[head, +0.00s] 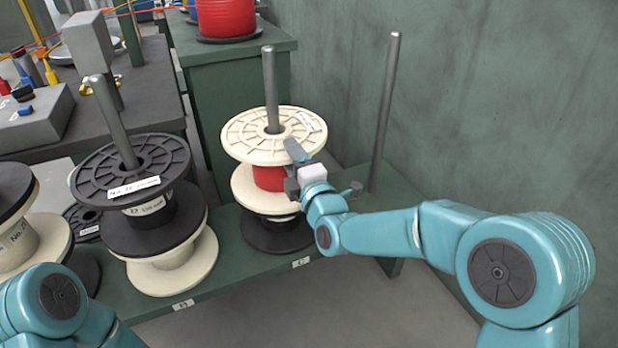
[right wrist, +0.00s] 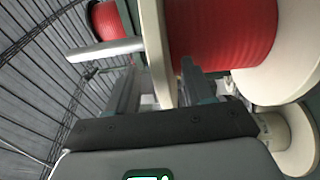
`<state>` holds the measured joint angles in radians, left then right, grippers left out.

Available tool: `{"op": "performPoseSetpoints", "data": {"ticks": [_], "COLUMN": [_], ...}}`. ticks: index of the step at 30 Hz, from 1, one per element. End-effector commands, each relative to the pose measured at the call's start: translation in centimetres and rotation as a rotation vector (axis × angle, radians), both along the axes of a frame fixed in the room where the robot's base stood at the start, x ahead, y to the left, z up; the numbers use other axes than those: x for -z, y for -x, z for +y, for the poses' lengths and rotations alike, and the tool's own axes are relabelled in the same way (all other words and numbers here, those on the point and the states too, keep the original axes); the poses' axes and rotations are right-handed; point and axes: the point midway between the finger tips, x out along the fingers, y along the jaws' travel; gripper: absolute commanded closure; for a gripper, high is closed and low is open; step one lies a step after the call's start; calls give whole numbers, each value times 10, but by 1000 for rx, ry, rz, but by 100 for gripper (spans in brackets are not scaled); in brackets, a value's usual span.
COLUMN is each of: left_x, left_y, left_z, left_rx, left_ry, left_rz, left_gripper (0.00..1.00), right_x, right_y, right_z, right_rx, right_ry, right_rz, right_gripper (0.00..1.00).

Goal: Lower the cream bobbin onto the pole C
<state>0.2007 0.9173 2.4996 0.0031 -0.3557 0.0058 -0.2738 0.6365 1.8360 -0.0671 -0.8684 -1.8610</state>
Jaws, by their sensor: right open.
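The cream bobbin (head: 258,145), wound with red wire (head: 268,178), sits level around the grey pole C (head: 270,85), whose tip sticks up through its hub. A black flange (head: 275,238) is directly below it; it seems to rest there. My right gripper (head: 292,168) is at the bobbin's right side. In the right wrist view my right gripper's open fingers (right wrist: 158,68) stand on either side of the cream flange (right wrist: 153,30), with gaps showing. Only part of my left arm shows at the lower left; its gripper is out of view.
A pole (head: 123,135) at left carries black and cream spools. A bare pole (head: 385,110) stands right, near the wall (head: 500,100). A green cabinet (head: 225,95) with a red spool (head: 226,15) is behind. The green bench (head: 225,268) has small label plates along its front.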

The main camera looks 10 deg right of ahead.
Motion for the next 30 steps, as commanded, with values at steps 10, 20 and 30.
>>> {"op": "performPoseSetpoints", "data": {"ticks": [10, 20, 30], "left_x": [-11, -14, -14], "left_y": [2, 4, 4], "left_z": [-2, -3, -3], "left_rx": [10, 14, 14], "left_ry": [2, 2, 2], "left_rz": [5, 6, 6], "left_gripper": [36, 36, 36], "right_x": [2, 8, 9], "right_y": [80, 139, 147], "right_z": [-27, -46, -49], "right_rx": [2, 2, 2], "right_ry": [-1, -3, -3], "right_rz": [-6, -11, -13], "right_gripper": [49, 49, 49]}}
